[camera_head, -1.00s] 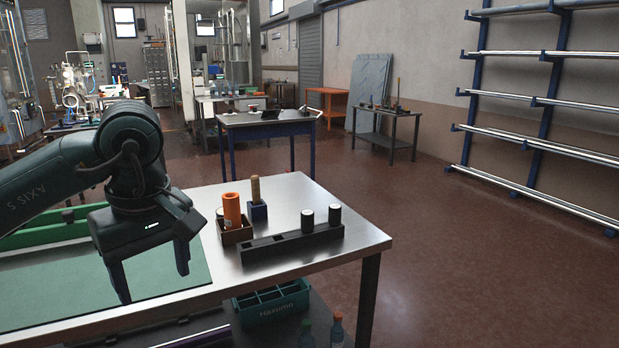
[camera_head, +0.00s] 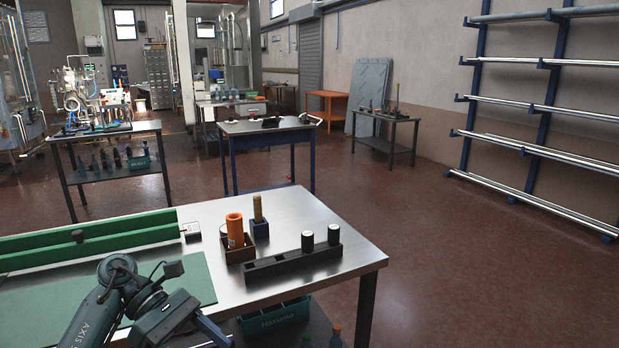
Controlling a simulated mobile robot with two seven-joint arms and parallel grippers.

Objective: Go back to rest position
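My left arm comes in at the bottom left, with its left gripper (camera_head: 190,336) low over the front of the steel workbench (camera_head: 300,218). One finger shows pointing down to the right; the other is hidden or cut off by the picture's bottom edge, so I cannot tell its opening. No held thing shows. My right gripper is not in view.
The bench carries a green mat (camera_head: 196,280), a green rail (camera_head: 95,238), an orange cylinder (camera_head: 235,230) in a brown box, a wooden-handled tool (camera_head: 257,207) in a blue block, and a black holder (camera_head: 275,266) with two dark cylinders. A green crate (camera_head: 275,317) sits below.

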